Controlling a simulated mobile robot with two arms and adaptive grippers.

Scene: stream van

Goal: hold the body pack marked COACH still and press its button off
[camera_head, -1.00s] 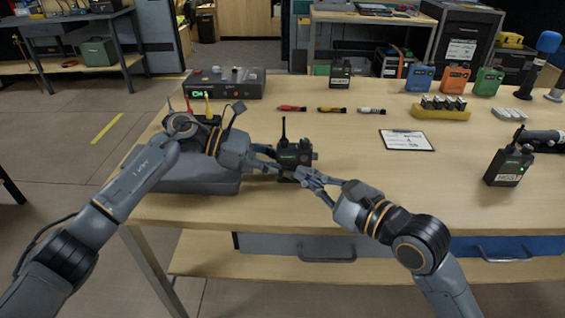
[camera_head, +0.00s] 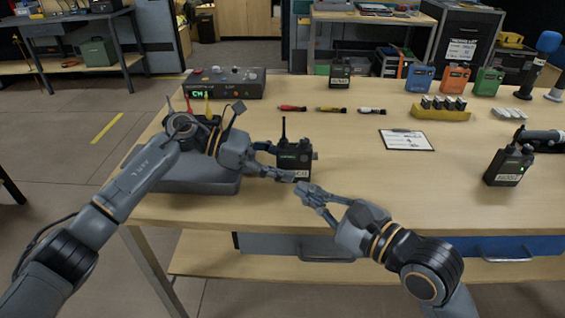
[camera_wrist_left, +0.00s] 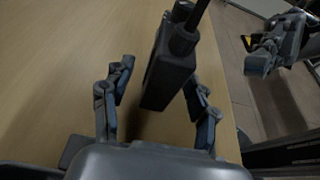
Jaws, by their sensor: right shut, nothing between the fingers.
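The body pack (camera_head: 296,159) stands upright near the table's front edge. It is black with a stub antenna and a small green screen; the visible end of its white label reads "ACH". My left gripper (camera_head: 281,162) is open around it, one finger behind and one crossing its front low down. In the left wrist view the pack (camera_wrist_left: 168,78) stands between the spread fingers (camera_wrist_left: 163,92), with a clear gap on the left. My right gripper (camera_head: 301,190) is shut and empty, just in front of and below the pack. I cannot make out the button.
A grey block (camera_head: 190,180) lies under my left arm. A receiver (camera_head: 225,83) with a green display stands behind. Other black packs stand at the back (camera_head: 340,73) and right (camera_head: 508,165). The front right of the table is clear.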

